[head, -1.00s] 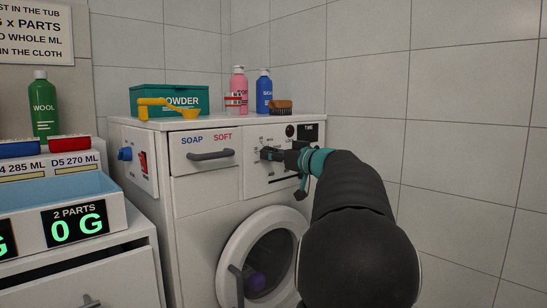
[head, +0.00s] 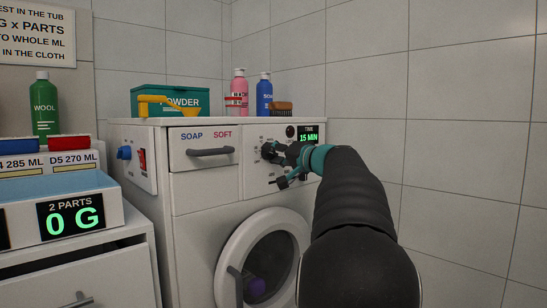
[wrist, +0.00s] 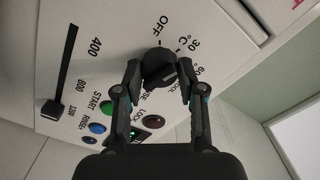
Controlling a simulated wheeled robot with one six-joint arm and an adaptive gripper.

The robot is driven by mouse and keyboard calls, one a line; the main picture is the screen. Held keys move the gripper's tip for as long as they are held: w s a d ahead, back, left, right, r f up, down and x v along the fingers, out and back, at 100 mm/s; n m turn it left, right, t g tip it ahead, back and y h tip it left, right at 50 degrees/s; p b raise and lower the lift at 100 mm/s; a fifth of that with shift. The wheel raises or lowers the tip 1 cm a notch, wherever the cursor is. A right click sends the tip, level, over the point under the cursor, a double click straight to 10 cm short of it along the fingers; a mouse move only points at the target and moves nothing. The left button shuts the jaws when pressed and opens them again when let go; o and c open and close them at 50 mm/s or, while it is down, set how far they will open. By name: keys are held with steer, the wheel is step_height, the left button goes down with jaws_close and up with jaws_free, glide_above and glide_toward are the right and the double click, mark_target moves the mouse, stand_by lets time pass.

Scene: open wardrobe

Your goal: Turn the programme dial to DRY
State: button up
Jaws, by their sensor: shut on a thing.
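The programme dial (wrist: 157,62) is a black knob on the white front panel of the washing machine (head: 205,240). In the wrist view, OFF, 30 °C and partly covered labels, seemingly 60, WOOL and RINSE, stand around it. I see no DRY label, and I cannot tell clearly which label the dial points at. My gripper (wrist: 160,75) is shut on the dial, one finger on each side. In the head view my gripper (head: 274,154) is at the panel and mostly covers the dial. The time display (head: 308,136) reads 15 MIN in green.
A slider (wrist: 52,107) marked 400 and 800, a green START button (wrist: 106,108) and a blue button (wrist: 97,128) are near the dial. The drawer handle (head: 210,152) sticks out left of my gripper. The round door (head: 231,238) is below. A brush (head: 282,108) and bottles stand on top.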

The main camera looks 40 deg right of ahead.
steer(key=m, duration=0.4)
steer(key=shift+m+p, duration=0.3)
steer(key=shift+p, duration=0.05)
steer(key=m+p, duration=0.2)
steer(key=m, duration=0.3)
steer(key=shift+r, duration=0.15)
steer(key=m+p, duration=0.2)
steer(key=m, duration=0.3)
steer(key=shift+p, duration=0.35)
steer(key=m+p, duration=0.3)
steer(key=m, duration=1.6)
steer(key=shift+m, duration=0.4)
steer(key=m, duration=0.4)
steer(key=shift+m, duration=0.4)
